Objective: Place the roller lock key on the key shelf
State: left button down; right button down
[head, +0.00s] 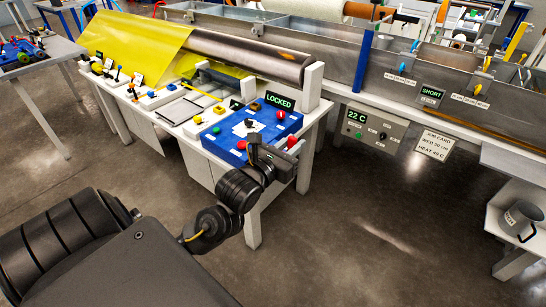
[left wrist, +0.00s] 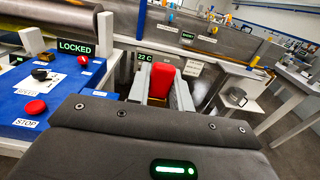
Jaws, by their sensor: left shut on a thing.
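My left gripper (left wrist: 161,97) is shut on a red block-like thing (left wrist: 163,78), which I take to be the roller lock key. In the head view the red key (head: 292,142) shows at the end of my left gripper (head: 285,153), beside the right end of the blue panel (head: 225,152). Its lower part is hidden between the fingers. A white shelf unit (head: 512,160) stands at the far right, with a grey mug (head: 520,217) on its lower board. I see no label naming it the key shelf. My right gripper is not in view.
The blue panel carries red, black and green knobs and a LOCKED sign (head: 280,101). A dark roller (head: 250,55) with yellow film (head: 135,42) lies behind it. A control box (head: 375,129) reads 22 C beside a job card (head: 434,145). The floor between bench and shelf is clear.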

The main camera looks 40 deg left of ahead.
pick_arm(q)
jog(key=shift+w+a+f+b, duration=0.3)
jog(key=shift+w+a, duration=0.05)
jog(key=shift+a, duration=0.05)
jog(key=w+a+f, duration=0.6)
jog(key=a+f, duration=0.3)
jog(key=a, duration=0.1)
jog(key=shift+w+a+p, duration=0.25)
jog(key=shift+a+p, duration=0.05)
jog(key=shift+p, duration=0.1)
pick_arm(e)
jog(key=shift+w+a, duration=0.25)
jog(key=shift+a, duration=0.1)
pick_arm(q)
jog(key=f, duration=0.3)
jog(key=shift+w+a, duration=0.1)
jog(key=shift+a, duration=0.1)
jog(key=shift+f, duration=0.2)
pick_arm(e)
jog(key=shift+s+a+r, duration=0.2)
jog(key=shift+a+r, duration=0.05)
